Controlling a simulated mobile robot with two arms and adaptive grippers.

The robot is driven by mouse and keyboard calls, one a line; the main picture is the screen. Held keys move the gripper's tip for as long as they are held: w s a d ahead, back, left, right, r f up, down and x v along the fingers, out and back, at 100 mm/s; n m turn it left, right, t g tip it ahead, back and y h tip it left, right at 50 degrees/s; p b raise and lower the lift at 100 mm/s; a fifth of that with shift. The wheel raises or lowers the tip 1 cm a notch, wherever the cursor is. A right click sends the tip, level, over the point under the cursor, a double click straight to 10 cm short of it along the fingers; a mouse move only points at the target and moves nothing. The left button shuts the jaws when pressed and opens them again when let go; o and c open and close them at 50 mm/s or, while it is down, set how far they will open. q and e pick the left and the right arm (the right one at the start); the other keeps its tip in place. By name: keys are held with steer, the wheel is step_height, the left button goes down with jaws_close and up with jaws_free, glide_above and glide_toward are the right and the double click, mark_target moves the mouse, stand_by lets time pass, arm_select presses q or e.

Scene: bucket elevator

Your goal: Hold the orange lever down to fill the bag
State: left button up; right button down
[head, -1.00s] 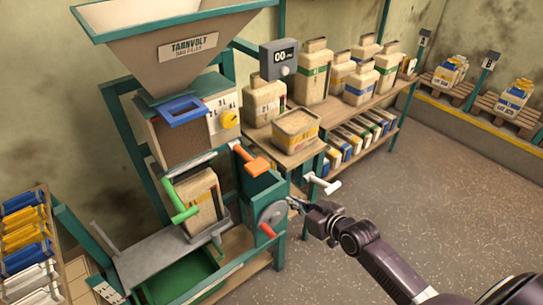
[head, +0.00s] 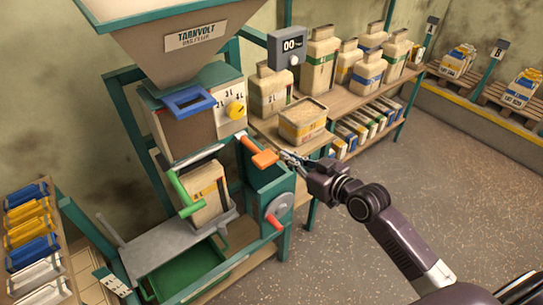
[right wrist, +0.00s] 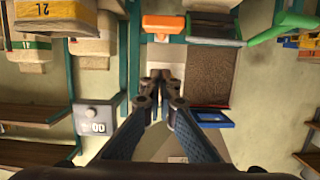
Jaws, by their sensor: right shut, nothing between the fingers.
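The orange lever (head: 260,155) sticks out from the teal frame beside the bag filler; it also shows at the top of the right wrist view (right wrist: 164,24). The bag (head: 207,190) stands upright under the filler spout, partly behind the green handle (head: 182,192). My right gripper (head: 284,155) is shut and empty, just right of the lever's end in the head view. In the right wrist view its fingertips (right wrist: 160,82) are together, with the lever beyond them. I cannot tell whether they touch the lever. My left gripper is not in view.
A tub of grain (head: 303,121) stands on the bench close behind my right gripper. The display (head: 287,46) reads 00. A crank wheel (head: 279,210) sits below the lever. A shelf of coloured packs (head: 30,228) is at the left. The floor at right is clear.

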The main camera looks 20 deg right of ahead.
steer(key=w+a+f+p, duration=0.1)
steer(key=w+a+f, duration=0.1)
steer(key=w+f, duration=0.4)
steer(key=shift+w+a, duration=0.3)
steer(key=shift+w, duration=0.3)
